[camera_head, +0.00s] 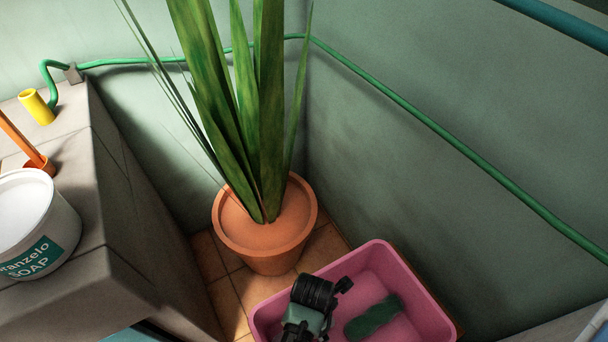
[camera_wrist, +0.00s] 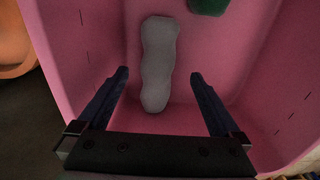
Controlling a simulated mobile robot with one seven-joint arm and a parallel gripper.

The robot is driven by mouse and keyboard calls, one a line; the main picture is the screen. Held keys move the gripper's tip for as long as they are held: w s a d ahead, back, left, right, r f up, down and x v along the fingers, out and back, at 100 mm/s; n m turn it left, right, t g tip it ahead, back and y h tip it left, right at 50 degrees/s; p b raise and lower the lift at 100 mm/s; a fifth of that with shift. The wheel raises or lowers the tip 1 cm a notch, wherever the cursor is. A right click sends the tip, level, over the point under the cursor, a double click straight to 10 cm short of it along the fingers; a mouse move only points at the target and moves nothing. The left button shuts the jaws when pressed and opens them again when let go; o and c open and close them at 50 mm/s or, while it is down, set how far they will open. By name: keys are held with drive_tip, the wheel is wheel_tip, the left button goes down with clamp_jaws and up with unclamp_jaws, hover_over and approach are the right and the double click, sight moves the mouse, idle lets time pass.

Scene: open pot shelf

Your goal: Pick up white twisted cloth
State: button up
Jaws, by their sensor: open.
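The white twisted cloth (camera_wrist: 159,62) lies lengthwise on the floor of a pink tub (camera_wrist: 83,50) in the wrist view, looking grey in the shade. My gripper (camera_wrist: 160,75) is open and empty. Its two dark fingers stand apart, one on each side of the cloth's near half in the picture. The height left between fingertips and cloth is hard to judge. In the head view my arm's end is over the left part of the pink tub (camera_head: 437,312), and the white cloth is hidden there.
A dark green twisted piece (camera_head: 373,317) lies in the tub, right of my arm. A terracotta pot (camera_head: 265,245) with a tall plant stands just behind the tub. A grey block with a soap bucket (camera_head: 38,225) is at left. A wall with a green hose (camera_head: 440,130) rises behind.

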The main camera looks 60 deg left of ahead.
drive_tip(key=shift+w+a+f+b, duration=0.15)
drive_tip(key=shift+f+b, duration=0.35)
drive_tip(key=shift+f, duration=0.55)
drive_tip(key=shift+w+d+f+b, duration=0.15)
drive_tip(key=shift+f+b, duration=0.4)
drive_tip(key=shift+f, duration=0.5)
drive_tip(key=shift+w+a+f+b, duration=0.15)
drive_tip(key=shift+f+b, duration=0.35)
drive_tip(key=shift+f, duration=0.55)
drive_tip(key=shift+c, duration=0.2)
clamp_jaws()
drive_tip(key=shift+r, duration=0.15)
